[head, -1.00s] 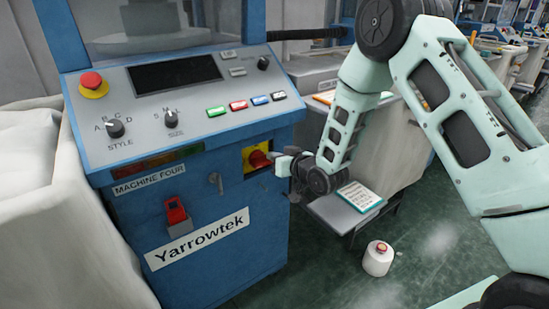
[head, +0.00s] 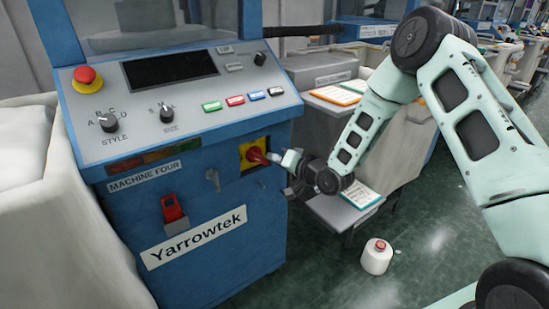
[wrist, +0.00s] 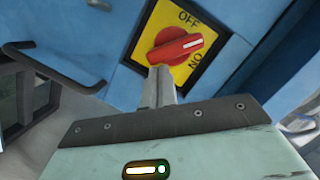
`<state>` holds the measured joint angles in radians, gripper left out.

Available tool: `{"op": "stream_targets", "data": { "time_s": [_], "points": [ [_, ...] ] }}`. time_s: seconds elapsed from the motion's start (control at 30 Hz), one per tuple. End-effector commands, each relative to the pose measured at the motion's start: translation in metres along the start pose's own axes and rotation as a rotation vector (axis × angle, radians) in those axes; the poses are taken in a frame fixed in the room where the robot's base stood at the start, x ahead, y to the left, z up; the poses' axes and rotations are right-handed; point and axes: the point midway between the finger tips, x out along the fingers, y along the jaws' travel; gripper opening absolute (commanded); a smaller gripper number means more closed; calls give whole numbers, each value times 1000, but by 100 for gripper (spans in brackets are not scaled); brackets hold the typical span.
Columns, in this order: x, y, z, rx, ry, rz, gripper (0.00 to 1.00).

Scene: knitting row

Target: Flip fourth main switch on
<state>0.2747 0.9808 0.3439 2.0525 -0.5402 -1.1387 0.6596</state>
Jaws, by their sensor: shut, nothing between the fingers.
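The main switch (head: 257,157) is a red rotary handle on a yellow plate, on the front of the blue machine labelled MACHINE FOUR (head: 144,176). In the wrist view the red handle (wrist: 175,48) lies slantwise; its white-marked end points between the OFF and ON labels. My gripper (head: 279,160) is just right of the switch in the head view. In the wrist view its fingers (wrist: 160,84) are shut and empty, with the tips close below the handle. I cannot tell whether they touch it.
The control panel (head: 180,95) with knobs and a red emergency button (head: 86,79) is above the switch. A red-capped latch (head: 173,210) and a key (head: 212,180) are left of it. A shelf (head: 335,212) and a yarn cone (head: 376,258) are at the right.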

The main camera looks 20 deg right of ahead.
Motion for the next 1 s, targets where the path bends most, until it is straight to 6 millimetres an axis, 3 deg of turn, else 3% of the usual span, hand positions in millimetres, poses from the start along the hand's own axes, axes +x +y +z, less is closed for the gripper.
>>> {"op": "stream_targets", "data": {
  "time_s": [0.7,1.0],
  "points": [
    [4,14,18,589,1,-147,0],
    [6,14,22,648,1,-162,0]
  ]
}}
